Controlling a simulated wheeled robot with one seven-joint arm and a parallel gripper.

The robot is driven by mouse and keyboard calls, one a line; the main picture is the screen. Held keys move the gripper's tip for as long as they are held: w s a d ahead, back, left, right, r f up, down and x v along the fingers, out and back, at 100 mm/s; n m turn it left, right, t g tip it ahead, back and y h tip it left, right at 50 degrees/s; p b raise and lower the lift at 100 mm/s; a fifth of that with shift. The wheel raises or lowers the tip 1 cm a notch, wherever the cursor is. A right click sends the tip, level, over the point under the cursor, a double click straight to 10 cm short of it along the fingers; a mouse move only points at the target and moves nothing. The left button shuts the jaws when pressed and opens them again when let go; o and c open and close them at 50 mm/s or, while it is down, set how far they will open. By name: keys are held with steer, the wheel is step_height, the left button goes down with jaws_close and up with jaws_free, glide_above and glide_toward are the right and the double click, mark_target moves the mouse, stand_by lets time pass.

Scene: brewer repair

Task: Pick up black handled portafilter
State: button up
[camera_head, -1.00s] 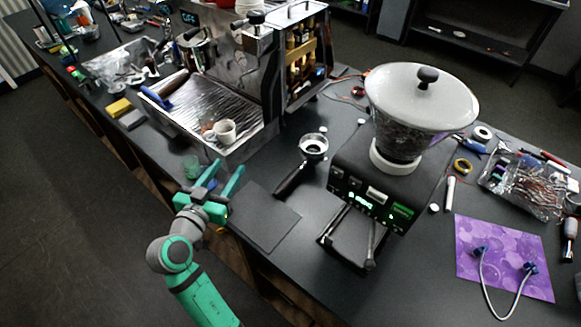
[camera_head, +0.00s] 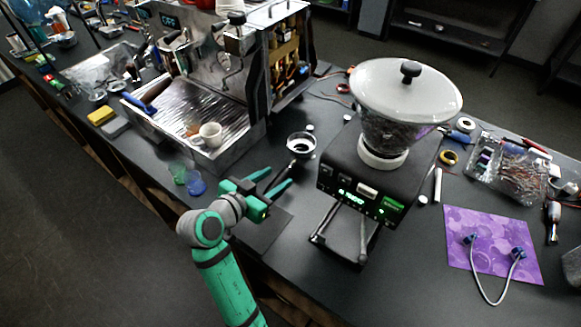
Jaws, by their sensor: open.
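The black handled portafilter (camera_head: 301,144) lies on the dark worktop between the espresso machine and the grinder. Its metal basket ring faces up. Its black handle points toward the front left and is now mostly hidden behind my gripper's fingers. My green gripper (camera_head: 279,180) is open, with its two fingers pointing right toward the handle. The fingers overlap the handle's place in the picture; I cannot tell whether they touch it or how high above it they are.
The grinder (camera_head: 375,180) with its large white-lidded hopper stands just right of the portafilter.

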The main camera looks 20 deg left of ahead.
mark_target(279, 177)
steer(key=shift+x, duration=2.4)
steer(key=shift+f, duration=0.1)
jaws_close()
steer(key=shift+s, duration=0.1)
